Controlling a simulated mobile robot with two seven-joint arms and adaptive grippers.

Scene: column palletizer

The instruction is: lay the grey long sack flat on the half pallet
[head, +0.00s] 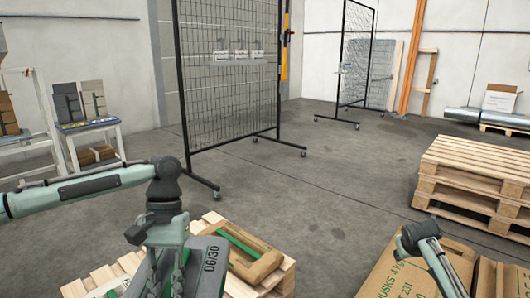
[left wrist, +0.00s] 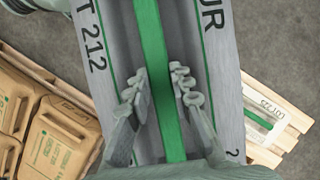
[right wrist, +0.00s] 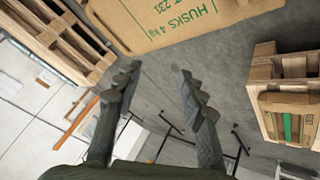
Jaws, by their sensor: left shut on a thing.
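The grey long sack (head: 208,262) is at the bottom of the head view, with a green band along its middle. It fills the centre of the left wrist view (left wrist: 105,30). My left gripper (left wrist: 156,80) is shut on it, its fingers on either side of the green band. Below it is a wooden pallet (head: 287,280), apparently the half pallet, bearing a brown sack with a green strip (head: 250,262). Most of this pallet is hidden by the grey sack and my arm. My right gripper (right wrist: 158,75) is open and empty near a large brown sack (right wrist: 150,22) marked HUSKS.
Stacked empty pallets (head: 475,180) stand at the right. Several brown sacks (left wrist: 45,120) show at the left wrist view's left. The middle floor is clear.

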